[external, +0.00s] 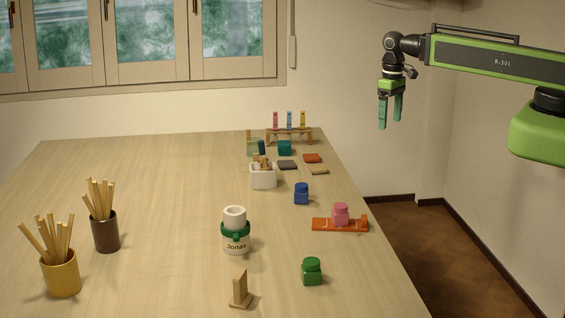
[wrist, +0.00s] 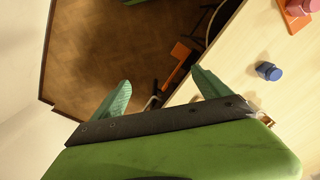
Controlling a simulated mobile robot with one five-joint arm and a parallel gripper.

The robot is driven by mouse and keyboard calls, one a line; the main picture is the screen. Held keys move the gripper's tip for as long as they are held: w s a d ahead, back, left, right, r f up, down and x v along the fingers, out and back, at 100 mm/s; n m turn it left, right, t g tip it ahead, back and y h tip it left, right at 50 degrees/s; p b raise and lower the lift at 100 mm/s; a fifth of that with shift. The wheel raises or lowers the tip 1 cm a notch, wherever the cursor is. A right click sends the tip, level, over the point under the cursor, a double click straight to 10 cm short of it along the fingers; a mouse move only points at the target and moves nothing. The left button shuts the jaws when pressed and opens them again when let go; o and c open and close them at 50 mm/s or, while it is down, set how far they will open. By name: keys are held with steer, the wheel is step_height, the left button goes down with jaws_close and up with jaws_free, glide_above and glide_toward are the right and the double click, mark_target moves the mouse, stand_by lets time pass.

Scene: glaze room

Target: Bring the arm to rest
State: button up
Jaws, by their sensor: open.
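My gripper (external: 390,112) hangs with its fingers pointing down, in the air to the right of the table's far right edge. Its two green fingers are apart with nothing between them. In the wrist view my gripper (wrist: 158,92) shows both fingers spread, with the brown floor and part of the table edge beyond them. My arm reaches in from the right of the external view, its green link level and the wrist bent down.
Open floor (external: 430,240) lies right of the table.

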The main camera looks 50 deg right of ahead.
step_height(320, 180, down, 15)
steer(key=b, duration=1.5)
steer(key=shift+w, duration=0.15)
